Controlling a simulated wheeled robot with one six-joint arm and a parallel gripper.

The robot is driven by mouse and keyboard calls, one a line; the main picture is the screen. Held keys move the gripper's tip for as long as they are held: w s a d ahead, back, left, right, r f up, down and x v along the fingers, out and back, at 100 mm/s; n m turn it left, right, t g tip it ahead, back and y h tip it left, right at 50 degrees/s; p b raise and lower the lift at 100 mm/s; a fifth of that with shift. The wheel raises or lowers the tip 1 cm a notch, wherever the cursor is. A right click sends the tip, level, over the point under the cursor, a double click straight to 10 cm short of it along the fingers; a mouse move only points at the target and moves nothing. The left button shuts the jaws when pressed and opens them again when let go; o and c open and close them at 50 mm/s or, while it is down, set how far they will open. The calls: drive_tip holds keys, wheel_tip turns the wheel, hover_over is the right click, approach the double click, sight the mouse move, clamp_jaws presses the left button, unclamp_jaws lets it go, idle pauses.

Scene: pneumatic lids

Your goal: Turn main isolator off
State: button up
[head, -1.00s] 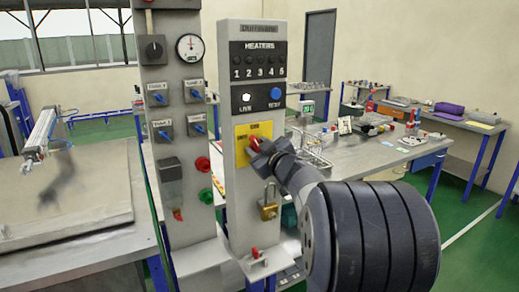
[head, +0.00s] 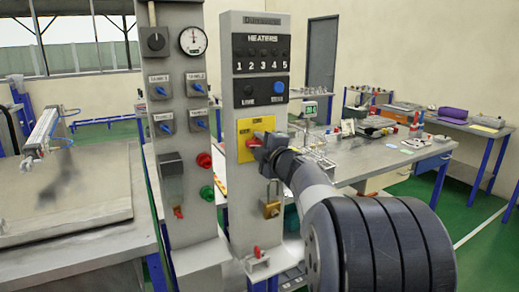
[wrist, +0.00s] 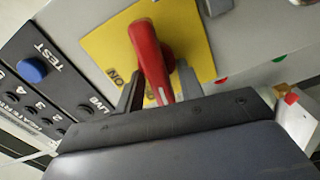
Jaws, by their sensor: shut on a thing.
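The main isolator is a red rotary handle (head: 254,141) on a yellow plate (head: 244,153), on the front of the grey heater panel (head: 240,205). My gripper (head: 268,143) reaches it from the right and is shut on the handle. In the wrist view the two fingers of my gripper (wrist: 161,78) stand on either side of the red handle (wrist: 148,50), whose white-marked end lies between them. An ON label shows on the yellow plate (wrist: 105,45), to the left of the handle. In the head view the gripper hides part of the handle. The LIVE lamp (head: 248,89) looks dark.
A second grey panel (head: 160,100) with a gauge, blue switches and red and green buttons stands close on the left. A cluttered steel bench (head: 385,165) lies behind my arm.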

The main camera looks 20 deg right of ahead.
drive_tip(key=shift+f+n+b, duration=0.2)
drive_tip(key=shift+n+b, duration=0.2)
drive_tip(key=shift+n, duration=0.6)
drive_tip(key=o, duration=0.6)
drive_tip(key=shift+s, duration=0.1)
drive_tip(key=s, duration=1)
drive_tip(key=shift+s+d, duration=0.15)
drive_tip(key=shift+s, duration=0.2)
